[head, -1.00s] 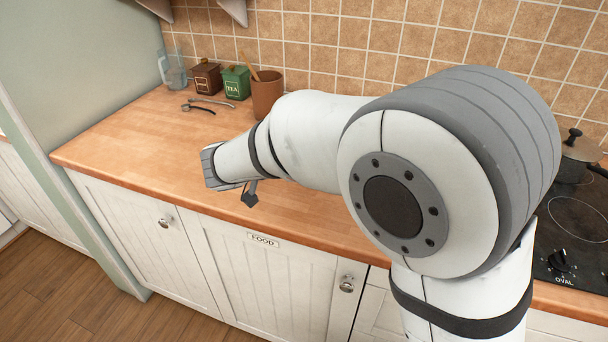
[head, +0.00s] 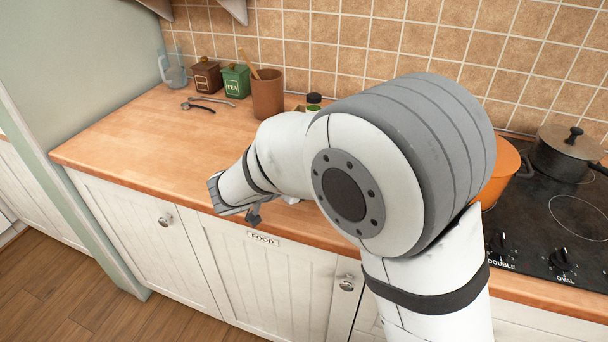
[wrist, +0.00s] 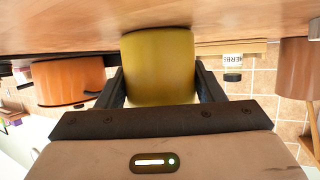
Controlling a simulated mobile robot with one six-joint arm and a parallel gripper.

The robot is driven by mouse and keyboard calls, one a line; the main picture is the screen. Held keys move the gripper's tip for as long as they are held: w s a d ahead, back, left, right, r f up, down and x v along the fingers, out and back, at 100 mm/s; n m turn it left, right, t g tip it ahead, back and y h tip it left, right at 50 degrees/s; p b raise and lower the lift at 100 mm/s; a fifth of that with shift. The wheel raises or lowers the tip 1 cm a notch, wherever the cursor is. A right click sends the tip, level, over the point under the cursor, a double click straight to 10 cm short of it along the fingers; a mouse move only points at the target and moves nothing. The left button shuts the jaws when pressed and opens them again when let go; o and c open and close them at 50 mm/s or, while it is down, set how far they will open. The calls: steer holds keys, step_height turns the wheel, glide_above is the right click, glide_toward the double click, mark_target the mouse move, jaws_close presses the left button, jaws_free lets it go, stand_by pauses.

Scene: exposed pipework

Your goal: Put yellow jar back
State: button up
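A yellow jar (wrist: 158,68) fills the space between the two fingers of my gripper (wrist: 160,85) in the wrist view, which is upside down. A fingertip lies against each side of the jar, so my gripper looks shut on it. The jar's base is close to the wooden counter (wrist: 240,18); I cannot tell whether it touches. In the head view my gripper (head: 254,214) is low near the counter's front edge, above the FOOD label. The jar does not show clearly there, behind my arm.
A brown utensil pot (head: 267,95), a green TEA tin (head: 236,81), a brown tin (head: 206,77) and a glass jug (head: 173,72) stand at the back. A HERBS jar (wrist: 234,66) and an orange pot (wrist: 70,80) are beyond my gripper.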

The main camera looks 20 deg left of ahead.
steer(key=o, duration=0.4)
steer(key=shift+o, duration=0.2)
steer(key=shift+r, duration=0.1)
steer(key=shift+r+p, duration=0.15)
steer(key=shift+p, duration=0.2)
steer(key=b+v, duration=0.1)
steer(key=v, duration=1.1)
